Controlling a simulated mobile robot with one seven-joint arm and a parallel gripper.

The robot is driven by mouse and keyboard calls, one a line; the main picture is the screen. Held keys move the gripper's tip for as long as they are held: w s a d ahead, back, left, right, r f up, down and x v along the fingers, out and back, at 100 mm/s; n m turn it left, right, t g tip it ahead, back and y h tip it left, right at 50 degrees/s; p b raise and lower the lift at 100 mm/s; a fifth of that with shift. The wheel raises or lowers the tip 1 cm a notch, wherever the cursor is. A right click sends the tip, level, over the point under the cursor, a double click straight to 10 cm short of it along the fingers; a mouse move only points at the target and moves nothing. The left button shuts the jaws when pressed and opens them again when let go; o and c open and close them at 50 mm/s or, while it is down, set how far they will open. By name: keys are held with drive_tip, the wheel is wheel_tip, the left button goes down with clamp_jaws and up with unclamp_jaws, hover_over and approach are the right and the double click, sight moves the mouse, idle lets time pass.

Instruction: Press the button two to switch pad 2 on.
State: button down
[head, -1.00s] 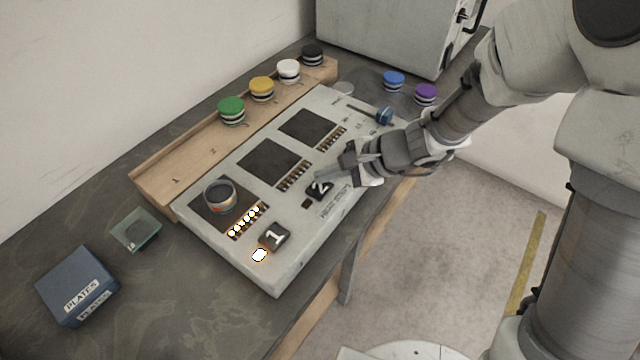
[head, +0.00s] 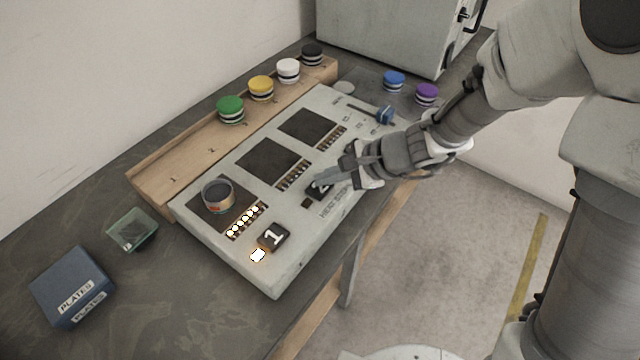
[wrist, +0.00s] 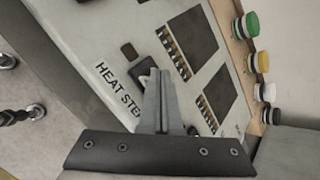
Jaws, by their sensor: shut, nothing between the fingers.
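Button two (head: 322,192) is a dark block with a white numeral on the grey panel (head: 305,238), partly covered by my fingers. My gripper (head: 317,183) is shut and empty, its fingertips right at the top of the button. I cannot tell whether they touch it. In the wrist view the closed fingertips (wrist: 158,72) overlap the edge of button two (wrist: 145,69). The small indicator (head: 307,203) beside button two is dark. Pad 2 (head: 268,160) is the bare middle dark square, and its light row (head: 293,176) is unlit.
Button one (head: 273,237) has a lit indicator (head: 257,255); a round container (head: 217,196) sits on the first pad, whose lights glow. A blue-handled slider (head: 385,115) lies beyond my gripper. Colored jars stand on the wooden rack (head: 190,155). A blue box (head: 72,285) is at left.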

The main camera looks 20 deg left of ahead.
sight(326, 188)
idle(0.4)
drive_tip(key=shift+r+p, duration=0.35)
drive_tip(key=shift+r, duration=0.25)
wheel_tip(326, 188, up, 6)
drive_tip(key=p, duration=0.4)
drive_tip(key=shift+p, duration=0.35)
